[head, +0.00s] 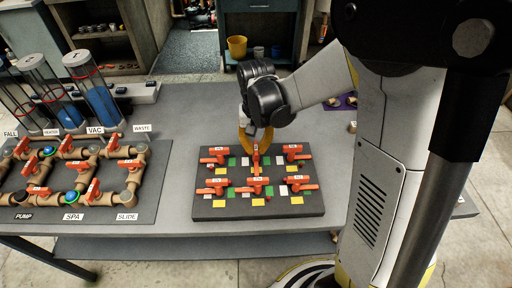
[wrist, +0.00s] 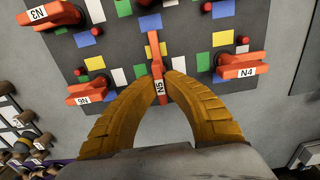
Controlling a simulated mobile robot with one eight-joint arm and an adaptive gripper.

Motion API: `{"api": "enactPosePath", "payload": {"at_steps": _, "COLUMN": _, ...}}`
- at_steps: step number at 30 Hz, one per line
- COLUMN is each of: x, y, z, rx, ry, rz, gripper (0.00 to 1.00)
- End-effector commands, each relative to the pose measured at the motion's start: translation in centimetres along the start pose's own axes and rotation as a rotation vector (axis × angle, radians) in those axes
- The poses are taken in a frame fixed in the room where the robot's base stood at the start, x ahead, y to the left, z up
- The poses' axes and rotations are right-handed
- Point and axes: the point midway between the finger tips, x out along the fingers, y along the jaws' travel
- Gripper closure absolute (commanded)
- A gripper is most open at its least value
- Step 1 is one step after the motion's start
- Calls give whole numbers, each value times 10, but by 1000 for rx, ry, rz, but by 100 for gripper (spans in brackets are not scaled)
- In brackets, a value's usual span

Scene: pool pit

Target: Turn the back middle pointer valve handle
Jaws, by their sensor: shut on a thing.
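The back middle pointer valve handle (head: 256,157) is orange-red and sits on a dark grey board. In the wrist view the handle (wrist: 157,77) carries the label N5 and stands lengthwise in the picture, while its neighbours lie crosswise. My gripper (head: 255,136) reaches down to it from behind the board. In the wrist view my gripper's yellow fingers (wrist: 158,77) close on both sides of the handle and hold it. The valve's base is partly hidden under the handle.
Handles N4 (wrist: 240,68) and N6 (wrist: 88,92) stand close on either side. Front handles (head: 255,186) stand nearer the board's front edge. A pipe panel (head: 85,170) with red valves lies to the left. Bare grey table (head: 190,115) lies between.

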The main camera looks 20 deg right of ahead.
Motion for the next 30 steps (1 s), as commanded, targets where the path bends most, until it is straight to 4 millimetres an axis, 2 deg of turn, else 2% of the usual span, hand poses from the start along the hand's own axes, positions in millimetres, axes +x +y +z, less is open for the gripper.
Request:
{"api": "enactPosePath", "payload": {"at_steps": 1, "x": 0, "y": 0, "z": 0, "rx": 0, "ry": -1, "rz": 0, "gripper": 88}}
{"api": "enactPosePath", "payload": {"at_steps": 3, "x": 0, "y": 0, "z": 0, "rx": 0, "ry": -1, "rz": 0, "gripper": 68}}
{"api": "enactPosePath", "payload": {"at_steps": 14, "x": -4, "y": 0, "z": 0, "rx": 1, "ry": 0, "rz": 0, "gripper": 68}}
{"api": "enactPosePath", "payload": {"at_steps": 17, "x": -16, "y": 0, "z": 0, "rx": 1, "ry": 0, "rz": 0, "gripper": 68}}
{"api": "enactPosePath", "payload": {"at_steps": 24, "x": -70, "y": 0, "z": 0, "rx": 1, "ry": 0, "rz": 0, "gripper": 68}}
{"api": "enactPosePath", "payload": {"at_steps": 30, "x": -106, "y": 0, "z": 0, "rx": 1, "ry": 0, "rz": 0, "gripper": 68}}
